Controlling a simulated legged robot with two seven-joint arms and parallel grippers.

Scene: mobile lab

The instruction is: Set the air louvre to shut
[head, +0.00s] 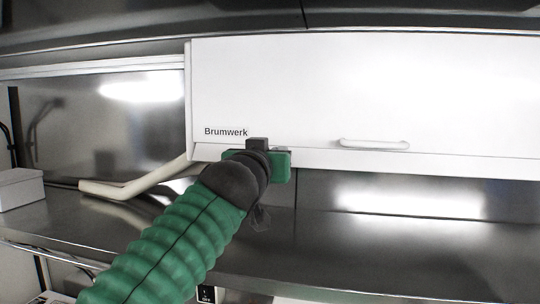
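A white cabinet front marked "Brumwerk" (350,85) hangs above a metal worktop. A pale bar handle (375,143) sits low on it, right of my gripper. I cannot pick out an air louvre for certain; a narrow white strip (440,165) runs along the front's lower edge. My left arm reaches up from the bottom left. Its gripper (258,147) is at the lower edge, just below and right of the lettering, left of the handle. The wrist hides most of the fingers, so opening and contact cannot be told. My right gripper is not in view.
A cream bent tube (135,188) juts out left of the cabinet front, above the metal worktop (360,250). A white box (20,188) stands at the far left. The worktop at right is clear. A shiny metal back wall (100,115) stands behind.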

